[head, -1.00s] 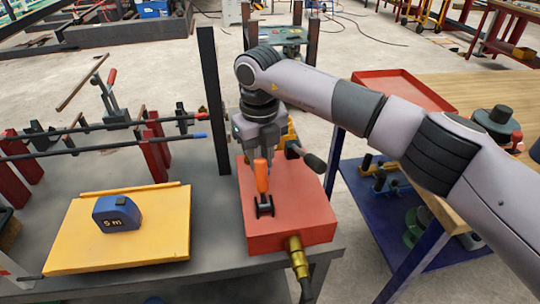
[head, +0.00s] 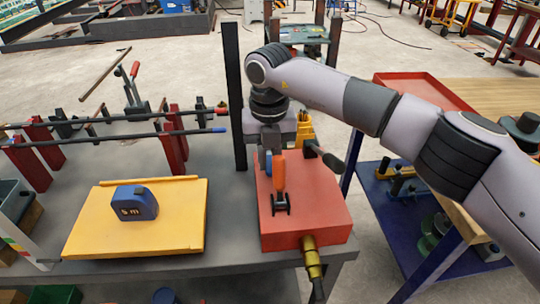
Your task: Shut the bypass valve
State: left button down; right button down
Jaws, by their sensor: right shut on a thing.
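A red pump box (head: 325,208) stands at the right end of the grey bench, with an upright orange-handled lever (head: 279,172) on a black bracket and a brass fitting (head: 310,256) at its front. My right gripper (head: 268,152) points down behind the orange lever, at the far left part of the box. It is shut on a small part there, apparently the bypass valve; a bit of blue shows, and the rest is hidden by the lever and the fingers. How far the valve is turned cannot be seen. My left gripper is not in view.
A black-gripped handle (head: 327,158) sticks out behind the box. A dark post (head: 233,95) stands close left of my gripper. A yellow board (head: 135,235) with a blue tape measure (head: 135,203) lies left. Bars on red supports (head: 173,150) are beyond it.

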aim_at(268, 165)
jog(key=shift+w+r, duration=0.1)
jog(key=c, duration=1)
grip_release()
jog(key=shift+c, duration=0.2)
notch_tip(268, 165, up, 7)
jog(key=shift+r, duration=0.1)
jog(key=shift+a, duration=0.1)
